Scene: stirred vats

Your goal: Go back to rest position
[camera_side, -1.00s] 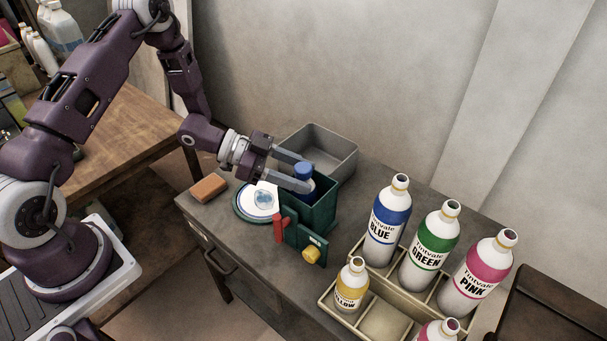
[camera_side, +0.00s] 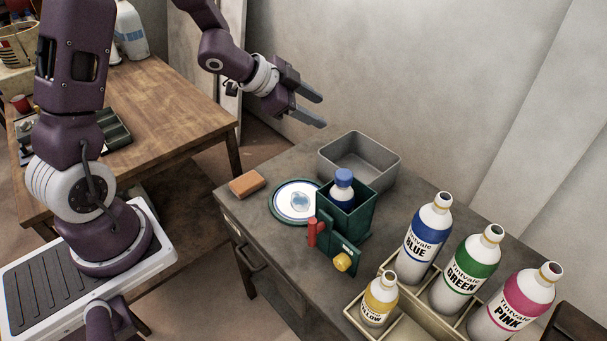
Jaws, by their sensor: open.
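My gripper (camera_side: 316,112) is open and empty, raised in the air behind and above the grey bench (camera_side: 262,225). It is clear of everything on the bench. Below it, a blue-capped bottle (camera_side: 343,186) stands in the dark green vat (camera_side: 368,211); its lower part is hidden by the vat's wall. The vat has a red handle (camera_side: 312,232) and a yellow knob (camera_side: 342,262) at its front.
A grey bin (camera_side: 388,168) stands behind the vat. A plate (camera_side: 283,213) and an orange block (camera_side: 247,183) lie to its left. Blue (camera_side: 425,240), green (camera_side: 466,268), pink (camera_side: 514,302) and yellow (camera_side: 380,299) labelled bottles stand in a divided crate (camera_side: 358,313) at the right.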

